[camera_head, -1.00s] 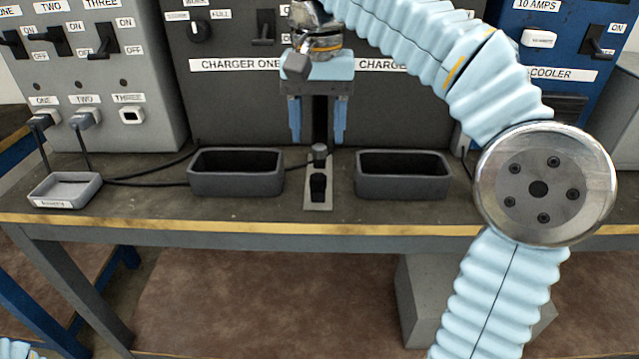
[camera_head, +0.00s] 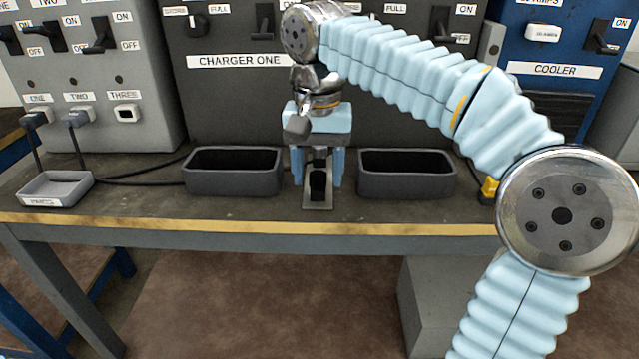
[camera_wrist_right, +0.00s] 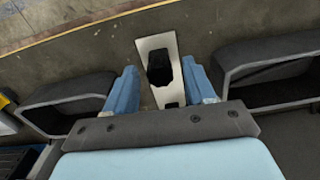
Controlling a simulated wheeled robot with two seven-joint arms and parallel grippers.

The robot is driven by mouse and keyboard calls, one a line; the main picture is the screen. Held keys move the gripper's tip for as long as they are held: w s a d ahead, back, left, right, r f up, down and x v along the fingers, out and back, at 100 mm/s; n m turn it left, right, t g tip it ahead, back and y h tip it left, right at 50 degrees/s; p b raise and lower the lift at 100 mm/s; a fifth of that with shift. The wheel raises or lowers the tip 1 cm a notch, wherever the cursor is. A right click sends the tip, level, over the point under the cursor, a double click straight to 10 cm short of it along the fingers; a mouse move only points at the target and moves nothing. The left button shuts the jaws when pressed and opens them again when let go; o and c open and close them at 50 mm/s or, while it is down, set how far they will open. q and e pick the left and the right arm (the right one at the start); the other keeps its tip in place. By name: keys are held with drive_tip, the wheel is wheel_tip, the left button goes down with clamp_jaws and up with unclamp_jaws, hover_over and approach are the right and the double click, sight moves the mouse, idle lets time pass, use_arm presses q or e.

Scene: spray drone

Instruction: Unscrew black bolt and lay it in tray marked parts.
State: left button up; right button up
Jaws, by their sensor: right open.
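My right gripper (camera_head: 318,178) points down over the bench, open, its blue fingers on either side of a small upright metal plate fitting. The plate (camera_head: 317,206) carries a black block-like piece (camera_head: 318,183) and, behind it, a small dark knob-like head (camera_head: 319,153) between the fingers. I cannot tell for sure which of these is the black bolt. In the right wrist view the black piece (camera_wrist_right: 160,68) shows between the open fingers (camera_wrist_right: 161,82), with clear space on both sides. The shallow grey tray with a parts label (camera_head: 55,188) stands empty at the left. My left gripper is out of view.
Two dark open bins, left (camera_head: 234,184) and right (camera_head: 407,186), flank the plate closely. Charger cabinets with switches stand behind. Black cables (camera_head: 140,183) run across the bench at left. A yellow object (camera_head: 489,190) sits right of the right bin. The bench front edge (camera_head: 200,222) is clear.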

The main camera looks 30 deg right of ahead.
drive_tip(key=shift+c, duration=0.2)
clamp_jaws()
drive_tip(key=shift+r+n+p, duration=0.2)
drive_tip(key=shift+n+p, duration=0.15)
drive_tip(key=shift+n, duration=0.25)
drive_tip(key=n+p, duration=0.1)
drive_tip(key=n, duration=0.1)
drive_tip(key=shift+n, duration=0.4)
drive_tip(key=n+p, duration=0.2)
drive_tip(key=n, duration=0.4)
drive_tip(key=shift+n, duration=1)
drive_tip(key=shift+f+n, duration=0.1)
drive_tip(key=shift+n, duration=1.4)
